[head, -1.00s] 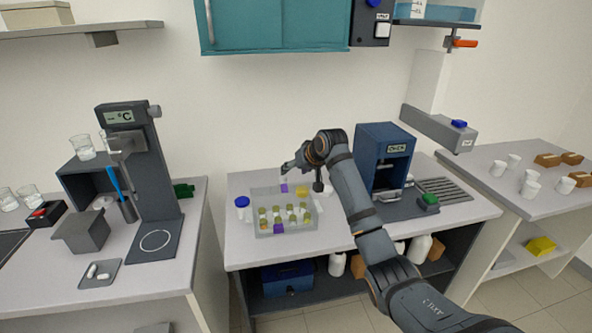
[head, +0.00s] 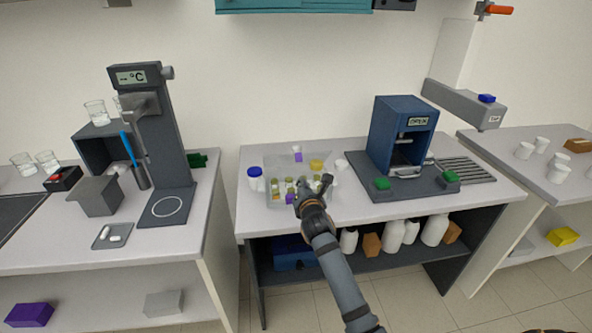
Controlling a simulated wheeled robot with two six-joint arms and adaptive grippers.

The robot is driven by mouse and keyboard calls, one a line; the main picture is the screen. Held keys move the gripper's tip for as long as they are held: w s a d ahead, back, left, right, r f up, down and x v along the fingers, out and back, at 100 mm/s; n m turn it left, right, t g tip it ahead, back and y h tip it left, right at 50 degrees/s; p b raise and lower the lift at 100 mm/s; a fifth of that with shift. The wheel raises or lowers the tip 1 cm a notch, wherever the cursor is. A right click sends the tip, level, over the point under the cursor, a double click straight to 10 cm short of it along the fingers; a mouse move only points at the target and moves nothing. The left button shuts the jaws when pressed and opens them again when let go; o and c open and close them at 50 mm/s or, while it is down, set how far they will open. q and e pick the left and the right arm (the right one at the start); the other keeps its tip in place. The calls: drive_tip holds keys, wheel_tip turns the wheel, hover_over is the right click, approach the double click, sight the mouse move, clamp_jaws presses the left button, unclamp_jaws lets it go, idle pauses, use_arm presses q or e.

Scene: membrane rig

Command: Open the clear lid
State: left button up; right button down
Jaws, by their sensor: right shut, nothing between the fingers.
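A clear box (head: 272,189) with several small vials in it stands on the middle bench. A pale see-through panel, which looks like the clear lid (head: 279,161), shows at its back with a purple piece (head: 298,157) on it. I cannot tell the panel's exact angle. My right gripper (head: 326,181) is shut and empty over the box's right front part, and hides some of it. I cannot tell whether it touches the box. A second purple piece (head: 291,198) shows at the box's front. My left gripper is not in view.
A blue-capped white jar (head: 256,180) stands just left of the box. A yellow block (head: 316,164) shows at its back right. A blue oven (head: 402,132) on a dark base with green buttons stands to the right.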

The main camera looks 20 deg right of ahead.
drive_tip(key=s+a+n+t, duration=0.1)
drive_tip(key=s+n, duration=0.2)
drive_tip(key=n, duration=0.2)
drive_tip(key=n+b, duration=0.1)
drive_tip(key=n, duration=0.1)
approach(294, 157)
wheel_tip(294, 157, down, 4)
drive_tip(key=w, duration=0.2)
use_arm(q)
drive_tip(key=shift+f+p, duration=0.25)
drive_tip(key=shift+p, duration=0.3)
use_arm(e)
drive_tip(key=shift+w+d+r, duration=0.25)
drive_tip(key=shift+w+r, duration=0.25)
drive_tip(key=shift+w, duration=0.1)
drive_tip(key=shift+w+d+r, duration=0.2)
drive_tip(key=shift+w+r, duration=0.3)
drive_tip(key=shift+w, duration=0.1)
drive_tip(key=shift+w+d+r, duration=0.25)
drive_tip(key=shift+w+r, duration=0.3)
drive_tip(key=shift+w, duration=0.05)
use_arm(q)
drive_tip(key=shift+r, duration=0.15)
use_arm(e)
drive_tip(key=shift+r, duration=0.1)
